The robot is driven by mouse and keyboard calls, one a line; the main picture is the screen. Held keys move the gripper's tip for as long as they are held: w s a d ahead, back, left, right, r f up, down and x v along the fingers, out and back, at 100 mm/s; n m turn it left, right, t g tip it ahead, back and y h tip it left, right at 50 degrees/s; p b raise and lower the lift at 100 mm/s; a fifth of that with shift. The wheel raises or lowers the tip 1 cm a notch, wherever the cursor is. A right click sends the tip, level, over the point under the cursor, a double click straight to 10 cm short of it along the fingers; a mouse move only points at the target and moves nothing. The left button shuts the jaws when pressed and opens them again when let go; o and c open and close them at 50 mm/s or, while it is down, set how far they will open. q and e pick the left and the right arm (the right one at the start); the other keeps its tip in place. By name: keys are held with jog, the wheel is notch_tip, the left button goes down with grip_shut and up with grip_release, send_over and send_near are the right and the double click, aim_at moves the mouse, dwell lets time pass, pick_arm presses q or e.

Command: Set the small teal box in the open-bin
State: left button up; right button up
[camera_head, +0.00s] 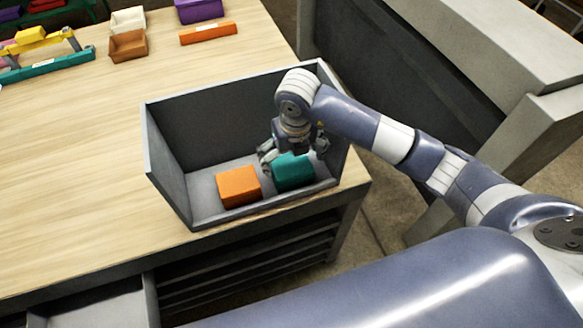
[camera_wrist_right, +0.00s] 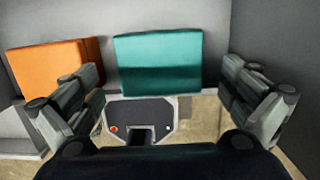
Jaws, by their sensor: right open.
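The small teal box (camera_head: 293,172) is inside the grey open-bin (camera_head: 190,217), at its right front part. It also shows in the right wrist view (camera_wrist_right: 158,62), between the two fingers and ahead of them. My right gripper (camera_head: 292,155) is inside the bin at the teal box, with its fingers spread and apart from the box in the wrist view (camera_wrist_right: 165,95). Whether the box rests fully on the bin floor is hard to tell. My left gripper is not in view.
An orange box (camera_head: 238,187) lies in the bin just left of the teal box, and close to one finger. The bin stands at the corner of the wooden table (camera_head: 80,190). Small coloured boxes, including an orange bar (camera_head: 208,33), lie at the far side.

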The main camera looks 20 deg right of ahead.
aim_at(293, 169)
jog(key=r, duration=0.4)
jog(key=r+b, duration=0.1)
jog(key=r, duration=0.1)
jog(key=shift+s+r, duration=0.1)
jog(key=shift+s, duration=0.3)
jog(key=shift+s, duration=0.1)
